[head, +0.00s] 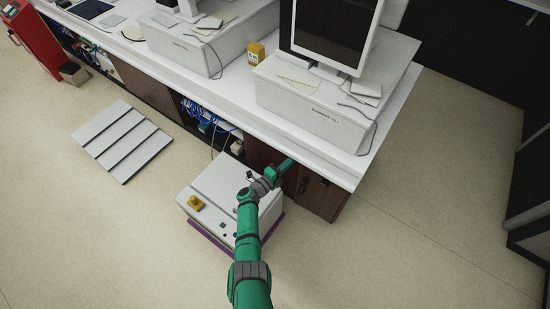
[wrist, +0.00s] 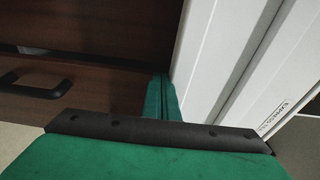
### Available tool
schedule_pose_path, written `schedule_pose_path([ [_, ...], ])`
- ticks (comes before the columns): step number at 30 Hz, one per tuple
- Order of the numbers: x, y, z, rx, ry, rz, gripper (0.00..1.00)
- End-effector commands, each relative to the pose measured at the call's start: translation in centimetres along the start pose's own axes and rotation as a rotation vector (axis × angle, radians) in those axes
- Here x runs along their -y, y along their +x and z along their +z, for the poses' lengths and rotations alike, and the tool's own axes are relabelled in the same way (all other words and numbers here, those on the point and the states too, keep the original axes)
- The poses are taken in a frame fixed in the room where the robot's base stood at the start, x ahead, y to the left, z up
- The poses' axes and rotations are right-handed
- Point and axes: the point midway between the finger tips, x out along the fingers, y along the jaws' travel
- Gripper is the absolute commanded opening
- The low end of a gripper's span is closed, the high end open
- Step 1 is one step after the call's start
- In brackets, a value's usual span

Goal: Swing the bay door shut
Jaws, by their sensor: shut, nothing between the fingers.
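A dark brown door panel (head: 318,197) with dark handles is under the counter's right end in the head view. In the wrist view a brown panel (wrist: 95,85) fills the left and middle, with a black bar handle (wrist: 38,88) at far left. My gripper (head: 289,163) reaches in just under the counter edge, beside the brown fronts. Its green fingers (wrist: 160,84) are shut and empty, pointing at the panel near the white counter. I cannot tell whether they touch it. My arm hides part of the fronts, and the door's swing angle is unclear.
The white counter (head: 340,170) overhangs close to my gripper. An open bay with blue cables (head: 200,113) lies to the left. A slatted white panel (head: 122,140) lies on the floor at left. The floor right of the counter (head: 430,220) is clear.

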Motion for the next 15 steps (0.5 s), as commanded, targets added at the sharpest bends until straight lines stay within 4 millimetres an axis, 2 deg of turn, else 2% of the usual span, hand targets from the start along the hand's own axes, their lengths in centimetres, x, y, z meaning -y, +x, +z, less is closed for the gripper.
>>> schedule_pose_path([
  [6, 0.0, -1.7, -0.6, -0.008, 0.001, -0.002, 0.0],
  [15, 0.0, -2.8, 2.5, -0.015, 0.001, 0.001, 0.0],
])
